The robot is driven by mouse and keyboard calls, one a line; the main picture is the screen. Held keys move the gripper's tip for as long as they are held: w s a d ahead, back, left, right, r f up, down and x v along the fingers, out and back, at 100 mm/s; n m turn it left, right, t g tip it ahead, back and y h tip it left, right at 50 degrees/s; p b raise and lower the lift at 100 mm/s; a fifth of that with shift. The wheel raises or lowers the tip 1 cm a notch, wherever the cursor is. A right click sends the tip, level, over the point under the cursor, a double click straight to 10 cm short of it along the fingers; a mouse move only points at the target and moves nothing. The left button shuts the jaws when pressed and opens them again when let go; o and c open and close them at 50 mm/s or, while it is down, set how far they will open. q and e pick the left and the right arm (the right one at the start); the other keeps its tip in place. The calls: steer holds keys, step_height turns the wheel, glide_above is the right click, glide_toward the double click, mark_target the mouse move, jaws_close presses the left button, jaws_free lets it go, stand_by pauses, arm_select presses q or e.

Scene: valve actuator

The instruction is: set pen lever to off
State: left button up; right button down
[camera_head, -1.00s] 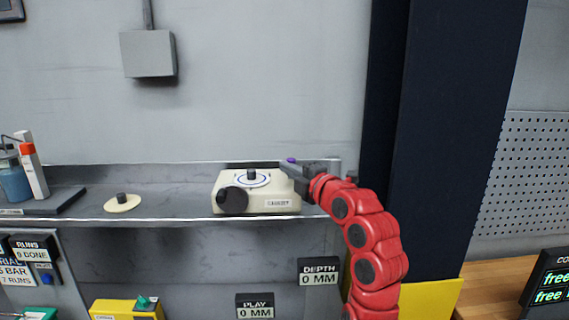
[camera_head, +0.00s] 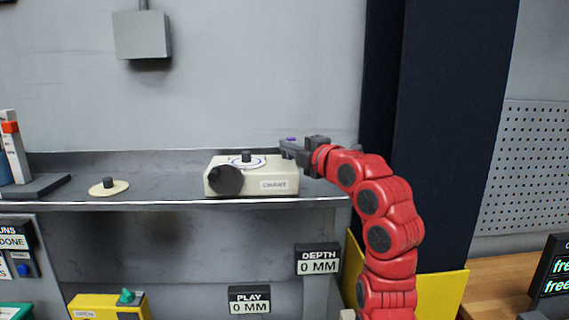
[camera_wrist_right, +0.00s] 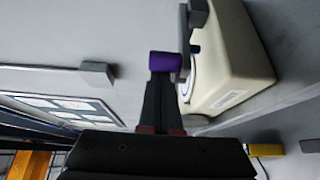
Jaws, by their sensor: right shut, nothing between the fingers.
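The cream recorder box (camera_head: 280,186) with a "CHART" label stands on the shelf. It has a big black knob (camera_head: 226,180) at its front left and a round disc (camera_head: 240,165) on top. A small purple piece (camera_head: 291,139) shows at its right rear, and it is larger in the right wrist view (camera_wrist_right: 166,62). I cannot tell for sure that it is the pen lever's tip. My right gripper (camera_head: 288,147) is shut and empty, right up against the purple piece in the wrist view; contact is unclear. A grey bar (camera_wrist_right: 185,40) is beside it. My left gripper is out of view.
A loose cream disc with a black knob (camera_head: 109,187) lies on the shelf (camera_head: 160,190) to the left. Boxes reading "DEPTH 0 MM" (camera_head: 318,260) and "PLAY 0 MM" (camera_head: 249,300) are below. A dark column (camera_head: 440,150) stands right of the shelf.

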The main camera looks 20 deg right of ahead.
steer(key=shift+d, duration=0.3)
steer(key=shift+s, duration=0.1)
